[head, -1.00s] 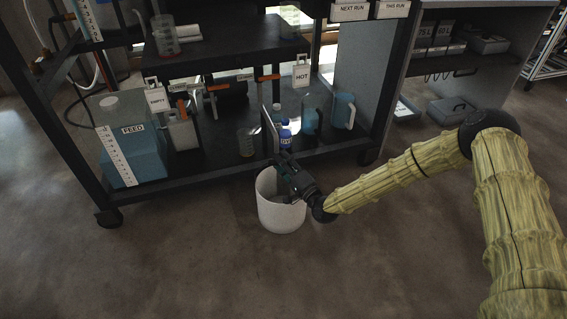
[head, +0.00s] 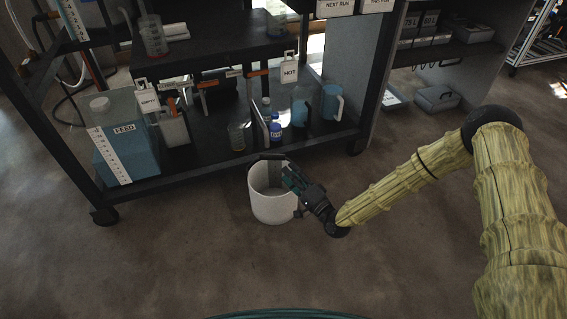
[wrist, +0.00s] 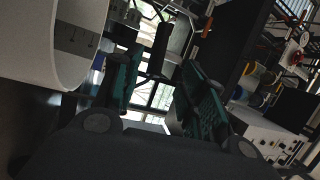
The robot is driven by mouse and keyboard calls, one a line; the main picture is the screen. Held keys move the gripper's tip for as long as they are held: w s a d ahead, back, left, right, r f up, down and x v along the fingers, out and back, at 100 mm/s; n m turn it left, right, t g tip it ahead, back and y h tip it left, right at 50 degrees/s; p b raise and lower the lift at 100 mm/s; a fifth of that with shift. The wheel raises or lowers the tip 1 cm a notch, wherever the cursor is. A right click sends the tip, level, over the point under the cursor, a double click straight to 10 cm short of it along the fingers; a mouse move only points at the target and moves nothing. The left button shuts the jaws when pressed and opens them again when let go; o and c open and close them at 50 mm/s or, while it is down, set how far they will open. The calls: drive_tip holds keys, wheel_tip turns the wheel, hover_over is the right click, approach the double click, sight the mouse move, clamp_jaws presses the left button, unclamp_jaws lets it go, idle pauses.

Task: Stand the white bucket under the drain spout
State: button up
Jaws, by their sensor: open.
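The white bucket (head: 268,208) stands upright on the floor just in front of the rack's lower shelf, its mouth open upward. My gripper (head: 288,172) is open at the bucket's right side, its fingers reaching up by the rim. In the wrist view the bucket (wrist: 30,40) fills the upper left, beside the left finger and outside the gap between the teal fingers (wrist: 160,78). That gap holds nothing. Valves with orange handles (head: 208,84) hang beneath the rack's upper shelf; I cannot tell which part is the drain spout.
The lower shelf (head: 190,167) holds a blue FEED container (head: 125,150), bottles and a blue jug (head: 332,103). A HOT tag (head: 290,70) hangs above. A rack wheel (head: 104,215) stands at the left. The floor in front is clear.

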drive_tip(key=shift+v, duration=1.05)
drive_tip(key=s+a+f+n+g+h, duration=0.1)
drive_tip(key=s+f+n+g+h, duration=0.1)
drive_tip(key=s+f+g, duration=0.5)
drive_tip(key=s+a+f+n+g+h, duration=0.1)
drive_tip(key=s+f+n+h, duration=0.1)
drive_tip(key=s+f, duration=0.65)
drive_tip(key=s+d+n+g+h, duration=0.1)
drive_tip(key=s+d+g+h, duration=0.1)
drive_tip(key=s+d, duration=0.4)
drive_tip(key=s+d+r+n+g+h, duration=0.1)
drive_tip(key=s+d, duration=0.4)
drive_tip(key=s, duration=0.6)
drive_tip(key=s+d+r+n+g+h, duration=0.1)
drive_tip(key=s+d+g+h, duration=0.3)
drive_tip(key=s, duration=0.5)
drive_tip(key=d+n, duration=0.1)
drive_tip(key=d, duration=0.1)
drive_tip(key=shift+s+d+r+n+g+h, duration=0.25)
drive_tip(key=shift+s+d+n+g+h, duration=0.05)
drive_tip(key=shift+s+n+g, duration=0.1)
drive_tip(key=shift+r, duration=0.1)
